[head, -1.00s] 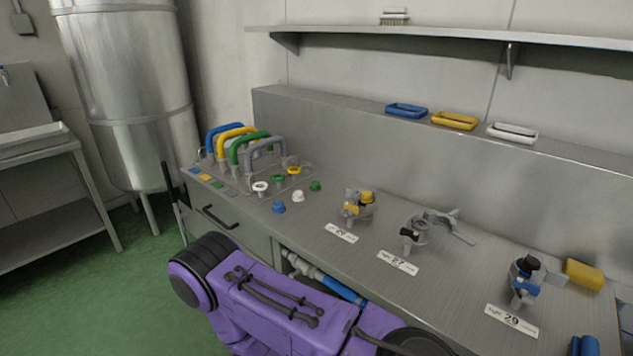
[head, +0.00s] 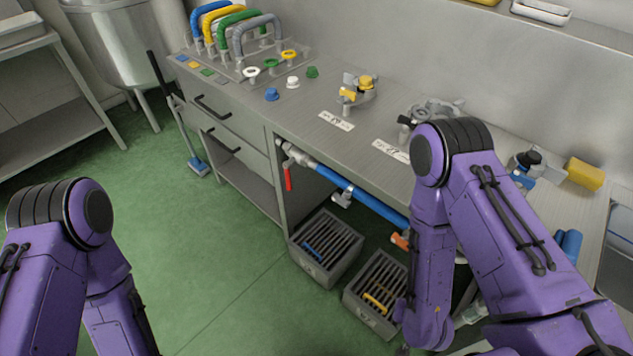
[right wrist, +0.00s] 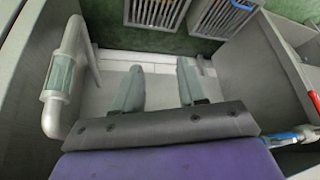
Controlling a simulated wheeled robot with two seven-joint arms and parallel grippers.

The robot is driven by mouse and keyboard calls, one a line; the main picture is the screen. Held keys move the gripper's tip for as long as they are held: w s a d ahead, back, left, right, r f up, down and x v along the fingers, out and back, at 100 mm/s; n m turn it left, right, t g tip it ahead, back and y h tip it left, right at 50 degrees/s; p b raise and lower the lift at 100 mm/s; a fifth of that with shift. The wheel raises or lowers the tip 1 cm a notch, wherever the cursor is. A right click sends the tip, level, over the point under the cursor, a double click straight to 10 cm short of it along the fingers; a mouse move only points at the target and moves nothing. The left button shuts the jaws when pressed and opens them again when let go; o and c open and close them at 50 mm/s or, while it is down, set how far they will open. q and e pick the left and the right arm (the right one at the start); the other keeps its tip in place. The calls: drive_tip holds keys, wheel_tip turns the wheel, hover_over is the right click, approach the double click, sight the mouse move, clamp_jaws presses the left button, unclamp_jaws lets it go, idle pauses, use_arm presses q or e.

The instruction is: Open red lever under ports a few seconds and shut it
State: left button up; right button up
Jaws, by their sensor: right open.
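The red lever (head: 288,178) hangs down from a white pipe fitting below the counter front in the head view, left of a blue pipe (head: 340,186). A red piece that looks like it shows at the right edge of the right wrist view (right wrist: 313,100). The ports are grey fittings (head: 357,92) with number labels on the counter above. My right gripper (right wrist: 158,72) is open and empty in the right wrist view, apart from the red piece. In the head view my right arm covers part of the counter and pipe. My left arm is at the lower left; its gripper is out of frame.
Two grey slatted crates (head: 326,250) stand on the green floor under the counter. An orange-red fitting (head: 400,241) is on the pipe further right. Drawers (head: 218,120) and a leaning brush (head: 198,166) stand to the left. The floor at centre left is clear.

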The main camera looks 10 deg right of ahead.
drive_tip(key=w+a+f+n+t+y+b, duration=0.1)
drive_tip(key=w+a+f+t+b, duration=0.2)
drive_tip(key=w+f+b, duration=0.35)
drive_tip(key=n+t+y+b, duration=0.7)
drive_tip(key=n+t+b, duration=0.2)
drive_tip(key=b, duration=0.7)
approach(290, 183)
drive_tip(key=b+x, duration=0.1)
drive_tip(key=x, duration=0.9)
drive_tip(key=shift+a+r, duration=0.1)
use_arm(q)
wheel_tip(290, 183, down, 27)
use_arm(e)
drive_tip(key=shift+w+a, duration=0.1)
drive_tip(key=shift+w, duration=0.35)
use_arm(q)
drive_tip(key=shift+a, duration=0.1)
use_arm(e)
clamp_jaws()
